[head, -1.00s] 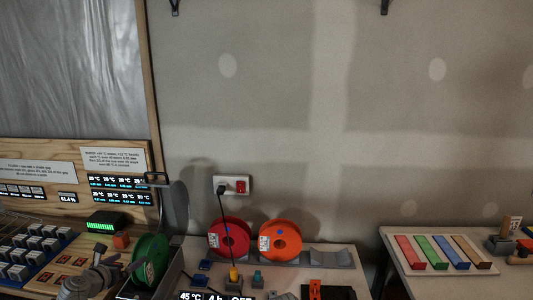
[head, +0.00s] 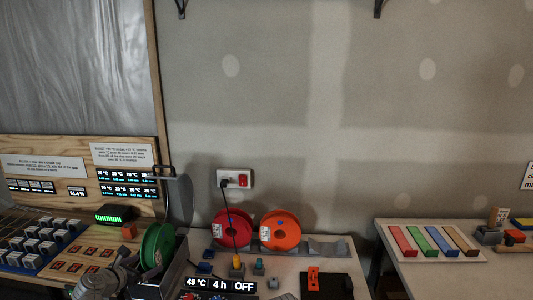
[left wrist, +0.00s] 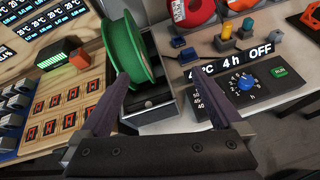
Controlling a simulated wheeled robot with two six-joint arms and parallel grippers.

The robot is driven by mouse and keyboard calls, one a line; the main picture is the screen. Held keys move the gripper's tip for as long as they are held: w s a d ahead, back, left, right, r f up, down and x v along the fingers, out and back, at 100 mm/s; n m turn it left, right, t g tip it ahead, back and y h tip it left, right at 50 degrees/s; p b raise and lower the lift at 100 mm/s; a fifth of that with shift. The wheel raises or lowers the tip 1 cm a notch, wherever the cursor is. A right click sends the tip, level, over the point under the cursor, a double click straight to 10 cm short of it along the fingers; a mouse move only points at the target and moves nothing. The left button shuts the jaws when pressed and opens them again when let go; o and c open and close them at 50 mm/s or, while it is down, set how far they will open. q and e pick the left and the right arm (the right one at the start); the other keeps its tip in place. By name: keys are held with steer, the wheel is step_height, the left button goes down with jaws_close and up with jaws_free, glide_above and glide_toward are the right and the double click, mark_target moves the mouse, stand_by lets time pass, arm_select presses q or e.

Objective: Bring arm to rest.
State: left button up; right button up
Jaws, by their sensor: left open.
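My left gripper (head: 112,272) is at the lower left of the head view, left of the green spool (head: 157,247). In the left wrist view its two dark fingers are spread apart (left wrist: 164,82), with nothing held between them. The green spool (left wrist: 130,50) stands upright in an open grey box (left wrist: 150,108), beyond the fingertips. The fingers overlap the box in that view, and I cannot tell whether they touch it. My right gripper is in neither view.
A dryer panel (left wrist: 244,90) reads 45 °C, 4 h, OFF. Red (head: 232,230) and orange (head: 280,232) spools stand at the back. A board with switches (head: 82,262) is on the left. A right-hand table (head: 415,275) holds coloured strips.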

arm_select(q)
steer(key=s+d+f+m+g+h, duration=0.1)
steer(key=s+d+f+m+g, duration=0.15)
steer(key=d+m, duration=0.45)
steer(key=s+d+f+m+g, duration=0.25)
steer(key=d+m, duration=0.25)
steer(key=d, duration=0.4)
steer(key=s+d+f+m+g+h, duration=0.1)
steer(key=s+d+f+m+g, duration=0.15)
steer(key=d+m, duration=0.35)
steer(key=s+d+f+m+g+y, duration=0.1)
steer(key=s+d+m+g+y, duration=0.1)
steer(key=s+d+m, duration=0.3)
steer(key=s+d+f+m+g+y+p, duration=0.1)
steer(key=s+d+m, duration=0.4)
steer(key=s+m, duration=0.5)
steer(key=f+m+g+y, duration=0.1)
steer(key=m+g+y, duration=0.1)
steer(key=shift+s+y, duration=0.4)
steer(key=shift+d+f, duration=0.1)
